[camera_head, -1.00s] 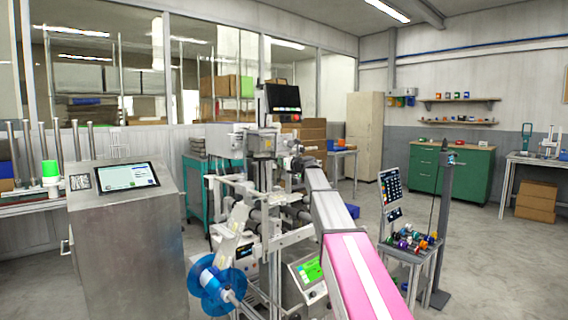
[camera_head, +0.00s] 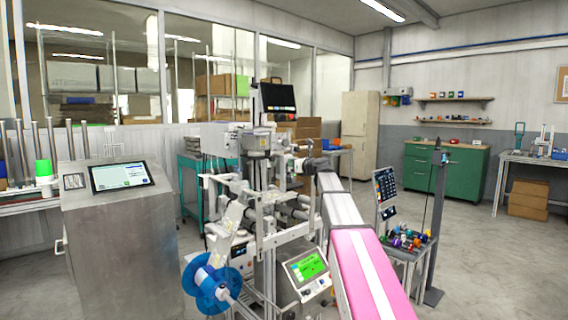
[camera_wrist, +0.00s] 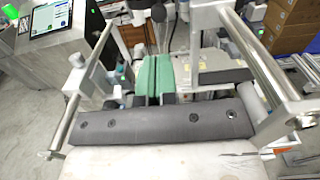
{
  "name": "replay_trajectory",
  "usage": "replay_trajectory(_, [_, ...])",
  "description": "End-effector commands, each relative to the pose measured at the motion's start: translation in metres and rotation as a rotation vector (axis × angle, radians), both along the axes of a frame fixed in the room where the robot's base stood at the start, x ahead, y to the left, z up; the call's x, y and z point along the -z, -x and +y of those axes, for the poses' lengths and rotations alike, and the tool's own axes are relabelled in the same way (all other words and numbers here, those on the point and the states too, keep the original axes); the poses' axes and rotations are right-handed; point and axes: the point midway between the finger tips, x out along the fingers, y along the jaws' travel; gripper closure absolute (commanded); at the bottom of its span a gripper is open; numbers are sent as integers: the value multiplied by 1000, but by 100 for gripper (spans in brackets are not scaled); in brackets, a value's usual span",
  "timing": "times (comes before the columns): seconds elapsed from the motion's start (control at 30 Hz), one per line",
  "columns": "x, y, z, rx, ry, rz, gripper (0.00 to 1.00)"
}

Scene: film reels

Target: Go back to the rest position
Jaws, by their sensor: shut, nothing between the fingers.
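My gripper (camera_wrist: 153,75) shows in the wrist view as two green fingers side by side, in front of a dark grey bar. The fingers are together with nothing held between them. In the head view my arm, with a pink and white link, reaches up toward the labelling machine (camera_head: 305,268). There its end is by the machine's upper part, and the fingers cannot be made out. In the wrist view, metal rods and frame parts of the machine (camera_wrist: 240,45) lie on both sides of the gripper and beyond it.
A blue film reel (camera_head: 212,284) is at the machine's lower front. A steel console (camera_head: 125,235) with a screen stands left. A small stand with coloured spools (camera_head: 408,238) is right of my arm. A green cabinet (camera_head: 440,180) stands behind. Open floor lies at the right.

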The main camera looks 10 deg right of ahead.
Motion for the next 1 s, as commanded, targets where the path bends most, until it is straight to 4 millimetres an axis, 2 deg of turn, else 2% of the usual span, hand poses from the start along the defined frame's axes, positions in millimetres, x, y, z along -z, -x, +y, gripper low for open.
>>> replay_trajectory(0.03, [1, 11, -6, 2, 0, 0, 100])
replay_trajectory(0.23, [8, 27, -16, -2, 23, -1, 100])
replay_trajectory(0.27, [13, 30, -16, -5, 43, -3, 100])
replay_trajectory(0.37, [48, 40, -10, -24, 168, -14, 100])
replay_trajectory(0.47, [103, 59, -1, -69, 376, -34, 100])
replay_trajectory(0.6, [188, 94, 11, -183, 710, -76, 100])
replay_trajectory(0.67, [223, 111, 13, -248, 848, -97, 100])
replay_trajectory(0.8, [301, 158, 16, -439, 1152, -153, 100])
replay_trajectory(1.0, [398, 235, 12, -798, 1519, -256, 100])
